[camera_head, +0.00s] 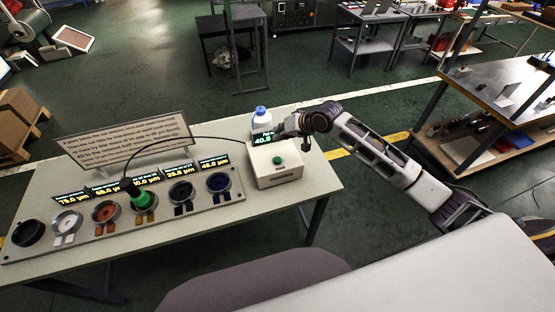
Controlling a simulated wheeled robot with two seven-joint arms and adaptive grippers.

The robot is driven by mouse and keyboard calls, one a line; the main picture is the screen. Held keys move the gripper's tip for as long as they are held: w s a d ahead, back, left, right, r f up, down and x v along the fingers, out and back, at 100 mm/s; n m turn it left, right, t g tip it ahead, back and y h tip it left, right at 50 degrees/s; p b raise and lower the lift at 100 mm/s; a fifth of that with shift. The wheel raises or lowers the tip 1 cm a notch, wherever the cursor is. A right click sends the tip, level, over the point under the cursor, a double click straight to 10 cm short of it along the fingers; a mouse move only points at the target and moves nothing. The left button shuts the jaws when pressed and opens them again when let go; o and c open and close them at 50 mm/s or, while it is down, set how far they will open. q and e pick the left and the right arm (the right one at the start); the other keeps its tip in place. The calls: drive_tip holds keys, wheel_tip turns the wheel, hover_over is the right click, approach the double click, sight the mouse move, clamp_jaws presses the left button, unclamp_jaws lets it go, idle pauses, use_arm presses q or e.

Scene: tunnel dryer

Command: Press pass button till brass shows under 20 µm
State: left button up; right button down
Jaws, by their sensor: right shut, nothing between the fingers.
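A white box (275,164) with a green button (278,160) on top stands near the right end of the table. A display (263,138) behind it is partly hidden and seems to read 40.5. My right gripper (286,131) is shut and empty, above the back of the box and apart from the button. A long panel (125,227) holds a row of round cups with small readouts; they look like 75.0, 28.5 and 46.0 µm, others unclear. I cannot tell which cup is brass. My left gripper is out of view.
A text sign (125,143) stands behind the panel. The front strip of the table (240,207) is clear. A shelf unit (510,95) stands to the right.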

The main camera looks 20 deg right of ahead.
drive_tip(key=shift+f, duration=0.15)
drive_tip(key=b, duration=0.6)
hover_over(279, 158)
drive_tip(key=shift+w+f, duration=0.1)
drive_tip(key=shift+f, duration=4.15)
drive_tip(key=shift+f+p, duration=0.3)
drive_tip(key=shift+f, duration=0.05)
drive_tip(key=shift+f, duration=0.6)
drive_tip(key=shift+r, duration=0.1)
drive_tip(key=shift+r+p, duration=0.85)
drive_tip(key=shift+p, duration=0.35)
drive_tip(key=shift+r, duration=0.1)
